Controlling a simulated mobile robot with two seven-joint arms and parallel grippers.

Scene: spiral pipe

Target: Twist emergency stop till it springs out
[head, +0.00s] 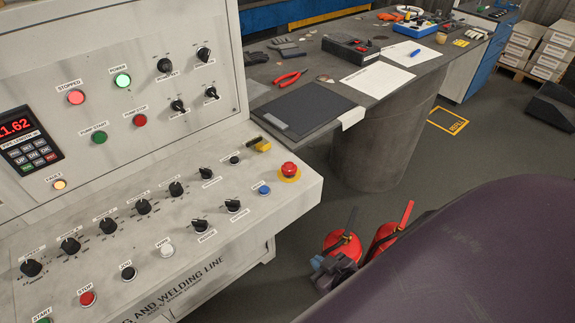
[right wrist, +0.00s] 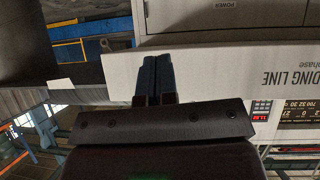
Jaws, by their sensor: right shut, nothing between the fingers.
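The emergency stop (head: 289,169) is a red mushroom button on a yellow base. It sits at the right end of the control console's sloped panel in the head view. I cannot tell from its height whether it is pressed in or out. My right gripper (head: 321,263) is below and to the right of it, beside the console's front edge and apart from the button. In the right wrist view its dark fingers (right wrist: 155,68) are together, with nothing between them. The emergency stop does not show in the right wrist view. My left gripper is not in view.
The console panel (head: 130,255) carries several black knobs, a blue button (head: 264,189) and a yellow-tagged key switch (head: 262,146). A grey workbench (head: 430,65) with tools stands behind. Red fire extinguishers (head: 384,240) stand on the floor behind my right gripper. Floor space is open at right.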

